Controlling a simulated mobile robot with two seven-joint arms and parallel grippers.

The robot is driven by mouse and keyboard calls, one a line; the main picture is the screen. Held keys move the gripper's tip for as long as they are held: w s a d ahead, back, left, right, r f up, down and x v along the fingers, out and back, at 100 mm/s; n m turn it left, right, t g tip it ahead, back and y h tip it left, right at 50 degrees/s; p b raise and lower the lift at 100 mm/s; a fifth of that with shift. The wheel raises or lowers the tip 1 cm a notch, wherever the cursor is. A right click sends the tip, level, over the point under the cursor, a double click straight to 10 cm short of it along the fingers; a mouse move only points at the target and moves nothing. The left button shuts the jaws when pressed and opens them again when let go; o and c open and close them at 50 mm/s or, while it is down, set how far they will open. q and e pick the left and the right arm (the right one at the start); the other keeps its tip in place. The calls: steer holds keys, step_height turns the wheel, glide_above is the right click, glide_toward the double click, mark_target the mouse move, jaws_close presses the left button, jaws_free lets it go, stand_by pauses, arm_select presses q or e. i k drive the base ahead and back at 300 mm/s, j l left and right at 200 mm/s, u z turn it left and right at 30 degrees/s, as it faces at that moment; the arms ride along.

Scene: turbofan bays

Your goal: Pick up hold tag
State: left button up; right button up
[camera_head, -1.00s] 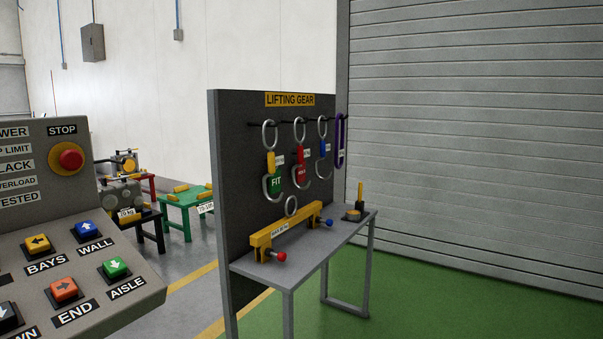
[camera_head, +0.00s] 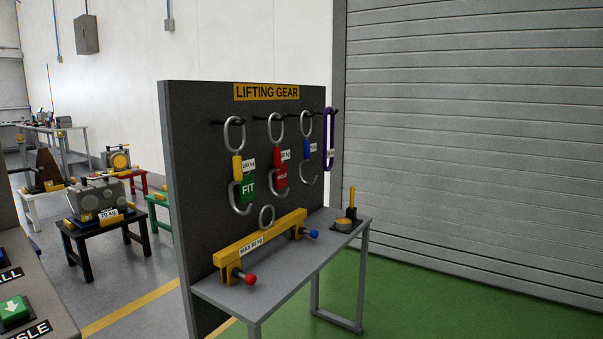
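A red tag (camera_head: 280,178), its small lettering looking like HOLD, hangs on the middle hook set of the dark lifting gear board (camera_head: 190,200). A green tag (camera_head: 248,189) marked FIT hangs on the hook set to its left. A hook set with a blue part (camera_head: 307,150) hangs to its right, and a purple loop (camera_head: 329,140) hangs at the board's right end. Neither of my grippers shows in the head view.
The control panel (camera_head: 35,300) stands at the lower left. Stands with machines (camera_head: 100,198) are behind it. Green floor (camera_head: 440,300) at right is clear.

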mark_target(281, 176)
steer(key=i+l, duration=0.2)
steer(key=i, duration=0.15)
steer(key=i+l+z, duration=0.15)
steer(key=i, duration=0.2)
steer(key=i+l, duration=0.25)
steer(key=i+z, duration=0.05)
steer(key=i, duration=0.05)
